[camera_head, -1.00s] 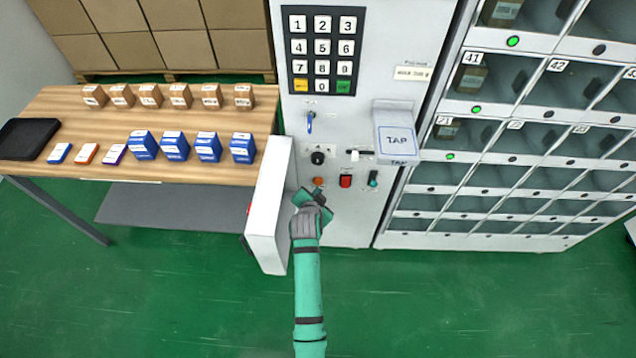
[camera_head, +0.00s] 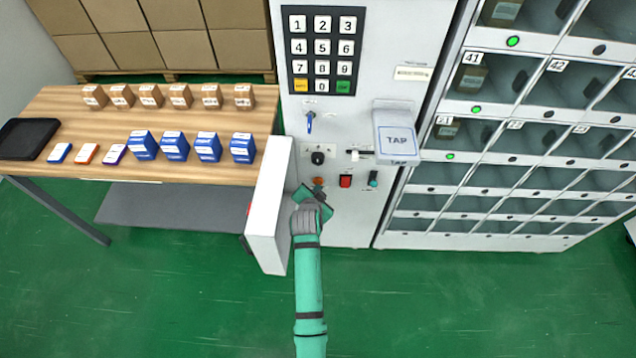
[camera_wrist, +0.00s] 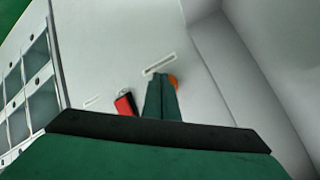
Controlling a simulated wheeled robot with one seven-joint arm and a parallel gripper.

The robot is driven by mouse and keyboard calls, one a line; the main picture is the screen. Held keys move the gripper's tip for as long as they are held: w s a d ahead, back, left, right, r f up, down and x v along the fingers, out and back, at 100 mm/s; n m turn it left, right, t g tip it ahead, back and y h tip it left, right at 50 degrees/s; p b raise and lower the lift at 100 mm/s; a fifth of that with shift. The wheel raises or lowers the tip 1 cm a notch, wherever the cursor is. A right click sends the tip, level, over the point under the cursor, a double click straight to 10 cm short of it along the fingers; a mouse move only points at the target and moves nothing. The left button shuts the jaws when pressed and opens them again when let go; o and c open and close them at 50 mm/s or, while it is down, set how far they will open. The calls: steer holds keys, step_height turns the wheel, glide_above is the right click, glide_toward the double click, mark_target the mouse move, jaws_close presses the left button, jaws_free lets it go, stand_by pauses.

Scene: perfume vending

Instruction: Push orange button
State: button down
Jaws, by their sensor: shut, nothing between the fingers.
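The orange button (camera_head: 319,181) is on the white machine's front panel (camera_head: 345,225), left of the red switch (camera_head: 346,181). My gripper (camera_head: 318,188) is shut and empty, with its tip at the lower edge of the orange button in the head view. In the wrist view the closed fingertips (camera_wrist: 162,78) partly cover the orange button (camera_wrist: 173,82), which shows beside and behind them. I cannot tell whether the tip touches it.
An open white door (camera_head: 268,210) stands close to the left of my gripper. A green switch (camera_head: 373,179), a black knob (camera_head: 317,158) and a keypad (camera_head: 322,52) are on the same panel. The red switch also shows in the wrist view (camera_wrist: 125,104). Lockers (camera_head: 500,176) stand to the right.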

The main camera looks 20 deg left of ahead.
steer(key=shift+w, duration=0.2)
steer(key=shift+s, duration=0.15)
stand_by(0.5)
steer(key=shift+s+d, duration=0.2)
steer(key=shift+s, duration=0.55)
steer(key=shift+s+d, duration=0.25)
steer(key=shift+s, duration=0.5)
steer(key=shift+s+d, duration=0.2)
steer(key=shift+s, duration=0.6)
steer(key=shift+s+d, duration=0.25)
steer(key=shift+s, duration=0.5)
